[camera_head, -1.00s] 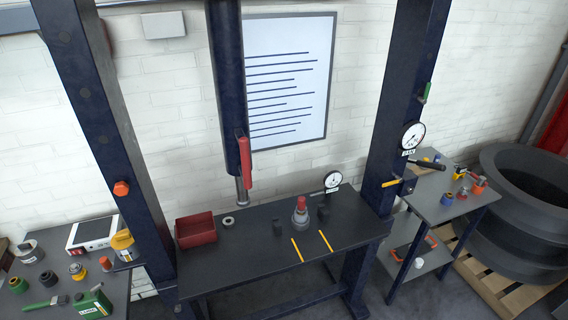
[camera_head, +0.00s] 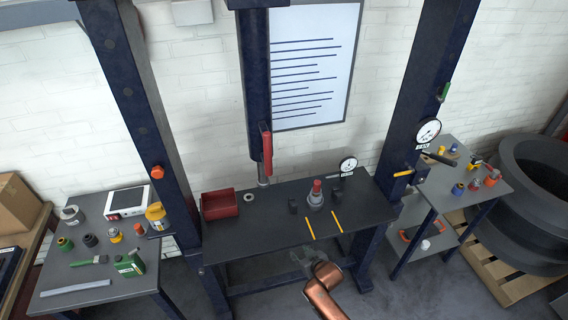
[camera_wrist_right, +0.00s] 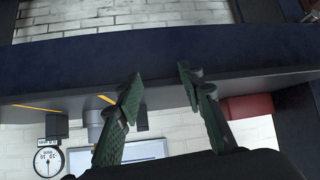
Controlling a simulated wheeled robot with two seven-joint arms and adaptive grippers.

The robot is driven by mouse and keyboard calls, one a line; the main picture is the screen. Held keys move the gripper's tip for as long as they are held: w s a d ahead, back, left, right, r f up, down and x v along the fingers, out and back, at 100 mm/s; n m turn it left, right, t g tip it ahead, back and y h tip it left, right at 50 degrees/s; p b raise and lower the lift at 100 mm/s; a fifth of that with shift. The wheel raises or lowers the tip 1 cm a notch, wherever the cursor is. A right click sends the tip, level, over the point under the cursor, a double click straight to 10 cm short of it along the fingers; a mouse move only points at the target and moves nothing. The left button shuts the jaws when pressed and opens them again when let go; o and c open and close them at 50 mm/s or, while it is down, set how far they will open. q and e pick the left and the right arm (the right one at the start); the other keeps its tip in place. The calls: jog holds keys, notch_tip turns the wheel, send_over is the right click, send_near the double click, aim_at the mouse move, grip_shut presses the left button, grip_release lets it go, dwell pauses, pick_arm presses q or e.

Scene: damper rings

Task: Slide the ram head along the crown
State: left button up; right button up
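The ram head is a dark blue cylinder (camera_head: 257,85) hanging between the two press posts, with a red handle (camera_head: 267,143) and a thin metal rod at its lower end. The crown above it is cut off by the top of the head view. My right gripper (camera_head: 308,258) is in front of the press bench, low and well away from the ram head. In the right wrist view, my right gripper (camera_wrist_right: 158,84) has its green-padded fingers wide apart with nothing between them. My left gripper is not in view.
The press bench (camera_head: 270,215) carries a red tray (camera_head: 219,204), a red-topped part (camera_head: 316,192) and dark blocks. Blue posts (camera_head: 133,90) (camera_head: 432,90) stand either side. A left table (camera_head: 90,275) and right cart (camera_head: 445,195) hold small parts. Large dark rings (camera_head: 530,205) lie far right.

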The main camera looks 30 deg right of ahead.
jog(key=w+a+r+t+p, duration=0.1)
jog(key=w+r+t+p, duration=0.15)
jog(key=r, duration=1.15)
jog(key=w+a+r+t+p, duration=0.1)
jog(key=w+a+r+t, duration=0.15)
jog(key=r, duration=1.15)
jog(key=t+y+p, duration=0.2)
jog(key=t, duration=0.1)
send_near(270, 150)
jog(key=w, duration=0.2)
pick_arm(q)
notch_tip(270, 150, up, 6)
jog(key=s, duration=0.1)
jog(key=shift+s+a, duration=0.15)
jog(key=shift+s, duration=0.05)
pick_arm(e)
jog(key=shift+w+a, duration=0.1)
jog(key=shift+a, duration=0.05)
